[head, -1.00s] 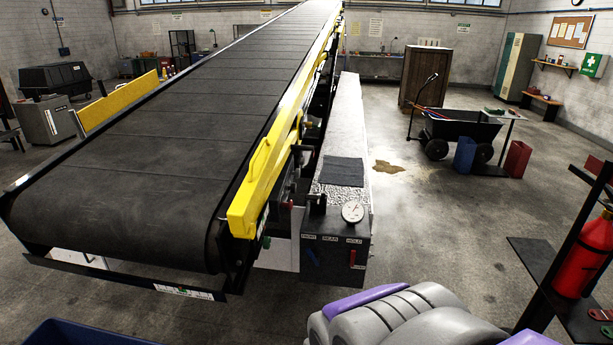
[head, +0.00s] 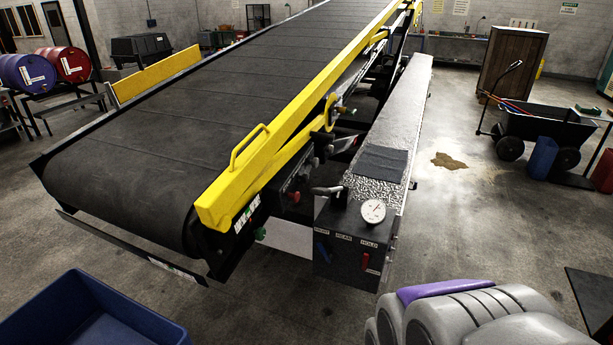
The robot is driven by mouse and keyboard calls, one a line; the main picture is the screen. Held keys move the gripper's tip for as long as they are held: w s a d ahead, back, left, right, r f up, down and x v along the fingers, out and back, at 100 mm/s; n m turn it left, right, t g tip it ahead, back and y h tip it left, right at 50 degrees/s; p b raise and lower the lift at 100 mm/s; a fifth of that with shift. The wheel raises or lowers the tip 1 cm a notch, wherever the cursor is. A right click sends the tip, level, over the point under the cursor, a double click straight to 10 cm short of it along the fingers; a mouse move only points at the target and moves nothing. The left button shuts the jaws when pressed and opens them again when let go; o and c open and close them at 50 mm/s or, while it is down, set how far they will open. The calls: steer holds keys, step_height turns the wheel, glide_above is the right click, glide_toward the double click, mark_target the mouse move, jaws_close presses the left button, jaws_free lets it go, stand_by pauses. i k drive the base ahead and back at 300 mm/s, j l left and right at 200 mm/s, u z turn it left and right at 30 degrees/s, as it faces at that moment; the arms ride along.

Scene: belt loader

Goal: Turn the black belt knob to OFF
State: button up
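The belt loader's wide black belt (head: 150,150) slopes up and away, with a yellow rail (head: 290,125) along its right side. Below the rail is a dark side panel (head: 282,192) with small controls, including a red one (head: 294,198) and a green one (head: 260,234) lower on the frame. I cannot make out a black belt knob or its setting at this size and angle. Grey and purple parts of my own body show at the bottom right, well apart from the panel. My gripper's fingers are not in view.
A dark control box (head: 345,250) with a dial gauge (head: 373,211), a blue lever and a red lever stands right of the panel. A blue bin (head: 150,325) is at bottom left. A black cart (head: 540,128) stands at right. Floor between box and cart is open, with a brown stain (head: 448,161).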

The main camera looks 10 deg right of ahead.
mark_target(305, 178)
steer(key=i+l, duration=0.25)
steer(key=i+l+u, duration=0.1)
steer(key=l, duration=0.35)
steer(key=i+l, duration=0.3)
steer(key=i+l+u, duration=0.1)
steer(key=i+l, duration=0.15)
steer(key=l, duration=0.15)
steer(key=i+l, duration=0.2)
steer(key=l, duration=0.2)
steer(key=i+l+u, duration=0.1)
steer(key=l, duration=0.25)
steer(key=i+l, duration=0.25)
steer(key=l, duration=0.15)
steer(key=i+u, duration=0.05)
